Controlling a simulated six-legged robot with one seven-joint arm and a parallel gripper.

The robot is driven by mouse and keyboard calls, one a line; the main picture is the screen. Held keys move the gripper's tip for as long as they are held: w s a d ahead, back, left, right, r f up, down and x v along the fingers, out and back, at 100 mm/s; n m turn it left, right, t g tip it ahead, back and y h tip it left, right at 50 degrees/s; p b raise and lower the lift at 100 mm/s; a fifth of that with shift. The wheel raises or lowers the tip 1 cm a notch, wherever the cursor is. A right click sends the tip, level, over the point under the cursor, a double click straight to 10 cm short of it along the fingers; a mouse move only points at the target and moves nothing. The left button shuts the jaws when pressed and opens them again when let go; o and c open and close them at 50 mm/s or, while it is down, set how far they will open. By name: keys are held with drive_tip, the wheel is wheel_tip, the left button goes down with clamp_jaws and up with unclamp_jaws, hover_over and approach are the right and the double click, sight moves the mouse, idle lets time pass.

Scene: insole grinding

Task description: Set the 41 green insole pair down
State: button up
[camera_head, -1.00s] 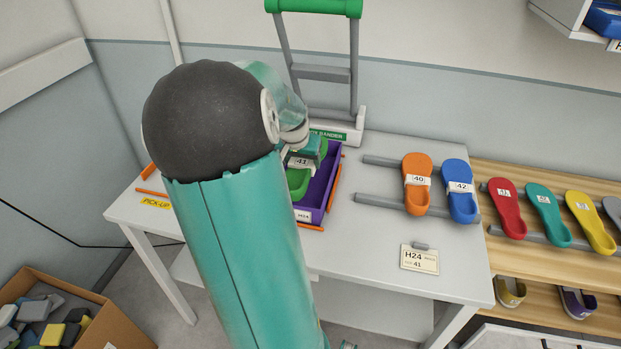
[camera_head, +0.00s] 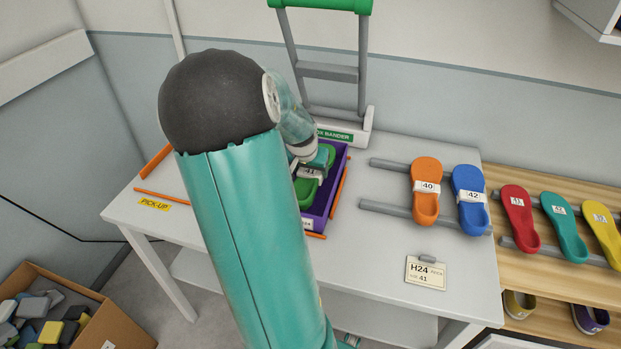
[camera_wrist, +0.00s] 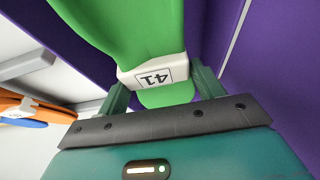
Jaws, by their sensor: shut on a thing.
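The green insole pair (camera_head: 306,190) with a white band marked 41 is in the purple tray (camera_head: 336,183) on the white table. In the wrist view the green pair (camera_wrist: 130,28) fills the upper middle, with purple tray walls (camera_wrist: 275,70) on both sides. My gripper (camera_wrist: 160,85) is shut on the pair at its white band. In the head view my gripper (camera_head: 318,160) is partly hidden behind my arm. The left part of the tray is hidden too. I cannot tell if the pair touches the tray floor.
An orange pair (camera_head: 426,180) marked 40 and a blue pair (camera_head: 468,195) marked 42 lie on grey rails to the right. A card reading H24, 41 (camera_head: 426,272) is at the table front. A green-topped frame (camera_head: 330,70) stands behind the tray.

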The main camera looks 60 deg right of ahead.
drive_tip(key=shift+f, duration=1.9)
drive_tip(key=shift+f, duration=0.15)
drive_tip(key=o, duration=1)
drive_tip(key=shift+o, duration=0.2)
drive_tip(key=v, duration=1.2)
